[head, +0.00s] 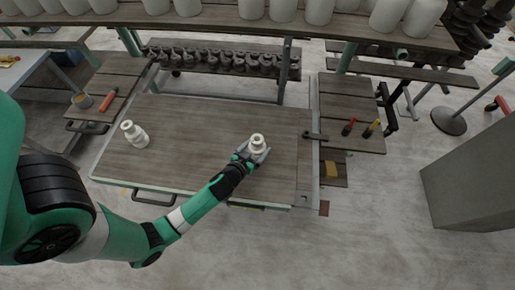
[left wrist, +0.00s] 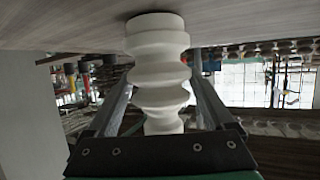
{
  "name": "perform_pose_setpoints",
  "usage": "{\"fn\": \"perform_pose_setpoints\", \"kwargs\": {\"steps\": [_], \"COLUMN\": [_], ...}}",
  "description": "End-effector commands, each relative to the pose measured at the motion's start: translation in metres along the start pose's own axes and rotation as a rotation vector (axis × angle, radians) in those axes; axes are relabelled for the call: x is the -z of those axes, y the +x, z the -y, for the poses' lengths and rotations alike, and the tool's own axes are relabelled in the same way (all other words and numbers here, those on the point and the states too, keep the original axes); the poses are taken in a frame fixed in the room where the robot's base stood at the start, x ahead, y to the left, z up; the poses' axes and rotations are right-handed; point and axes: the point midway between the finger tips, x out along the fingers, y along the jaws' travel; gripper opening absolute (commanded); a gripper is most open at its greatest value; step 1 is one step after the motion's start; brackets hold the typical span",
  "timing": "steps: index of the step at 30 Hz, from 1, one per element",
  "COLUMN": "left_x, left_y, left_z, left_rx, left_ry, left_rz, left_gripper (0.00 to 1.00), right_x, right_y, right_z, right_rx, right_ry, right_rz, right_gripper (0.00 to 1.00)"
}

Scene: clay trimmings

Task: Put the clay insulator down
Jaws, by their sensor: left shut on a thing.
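A white ribbed clay insulator (head: 257,142) is at the right-centre of the wooden table (head: 195,150). My left gripper (head: 251,156) is shut on it, its fingers on either side of the ribbed body. In the left wrist view the insulator (left wrist: 158,62) stands between the two fingers, with the table surface (left wrist: 70,30) along the top of that picture. One end is at or very close to the surface, with a dark shadow there; I cannot tell whether it touches. My right gripper is not in view.
A side shelf with red- and yellow-handled tools (head: 349,126) is at the right. An orange tool (head: 108,100) and a small pot (head: 82,101) are on a left side shelf. A rack of dark parts (head: 220,60) is behind. The table's middle is clear.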

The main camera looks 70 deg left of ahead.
Motion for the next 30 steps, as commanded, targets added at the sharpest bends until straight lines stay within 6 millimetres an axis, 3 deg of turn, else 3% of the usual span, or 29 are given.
{"fn": "perform_pose_setpoints", "kwargs": {"steps": [4, 5, 6, 17, 30], "left_x": [-0.003, -0.003, -0.003, 0.000, -0.002], "left_y": [0.002, 0.001, 0.001, -0.005, -0.102], "left_z": [-0.001, 0.000, 0.000, 0.000, -0.001], "left_rx": [-0.001, 0.000, 0.000, -0.001, -0.006], "left_ry": [0.000, 0.000, 0.000, 0.002, 0.003], "left_rz": [-0.004, 0.000, 0.000, 0.001, 0.002], "left_gripper": [0.00, 0.92, 0.99, 1.00, 1.00], "right_x": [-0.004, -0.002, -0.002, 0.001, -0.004], "right_y": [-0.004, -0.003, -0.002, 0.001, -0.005], "right_z": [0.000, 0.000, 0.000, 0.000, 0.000], "right_rx": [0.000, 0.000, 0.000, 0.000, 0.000], "right_ry": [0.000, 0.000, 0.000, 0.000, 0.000], "right_rz": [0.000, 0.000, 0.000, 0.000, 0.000], "right_gripper": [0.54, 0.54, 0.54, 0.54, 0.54]}}
